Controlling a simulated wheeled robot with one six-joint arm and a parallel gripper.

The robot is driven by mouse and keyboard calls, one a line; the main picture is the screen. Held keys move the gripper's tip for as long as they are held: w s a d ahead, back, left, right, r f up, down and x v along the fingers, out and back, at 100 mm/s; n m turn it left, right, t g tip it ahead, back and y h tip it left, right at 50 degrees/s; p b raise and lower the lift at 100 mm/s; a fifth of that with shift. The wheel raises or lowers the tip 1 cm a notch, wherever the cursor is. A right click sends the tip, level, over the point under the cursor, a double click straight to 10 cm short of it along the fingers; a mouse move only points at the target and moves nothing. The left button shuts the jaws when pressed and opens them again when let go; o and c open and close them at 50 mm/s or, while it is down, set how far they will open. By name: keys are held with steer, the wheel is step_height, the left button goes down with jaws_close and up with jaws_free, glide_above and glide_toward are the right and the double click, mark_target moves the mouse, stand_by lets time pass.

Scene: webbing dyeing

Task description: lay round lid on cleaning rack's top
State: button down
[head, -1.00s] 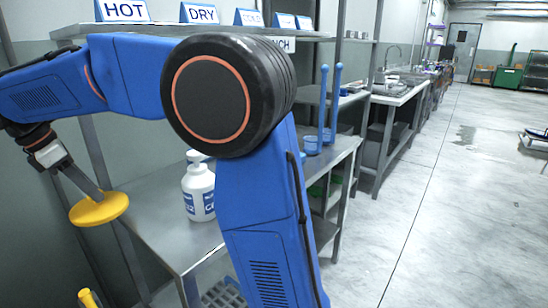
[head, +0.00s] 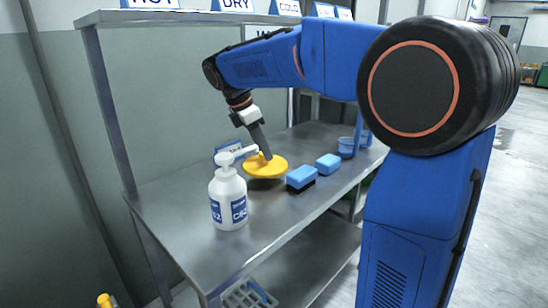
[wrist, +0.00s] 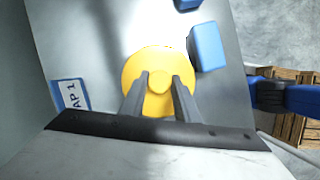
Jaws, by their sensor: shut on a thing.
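The round yellow lid (head: 262,171) is level, at or just above the steel rack top (head: 183,192). A dark shadow lies under its near edge, and I cannot tell whether it touches the metal. My gripper (head: 267,156) points down at it from above. In the wrist view the lid (wrist: 135,68) lies beneath my two grey fingers (wrist: 160,82), which are closed around its central knob (wrist: 160,73). The knob is hidden in the head view by the fingers.
A white pump bottle (head: 229,206) stands left of the lid, its spout near it. A sign (wrist: 70,95) stands behind. The rack's left end is clear.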

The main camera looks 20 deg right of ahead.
mark_target(273, 161)
steer(key=d, duration=0.3)
steer(key=shift+d+f, duration=0.1)
steer(key=shift+d, duration=0.05)
steer(key=shift+f, duration=1.7)
steer(key=shift+f, duration=0.1)
steer(key=c, duration=1.4)
jaws_free()
steer(key=shift+o, duration=0.2)
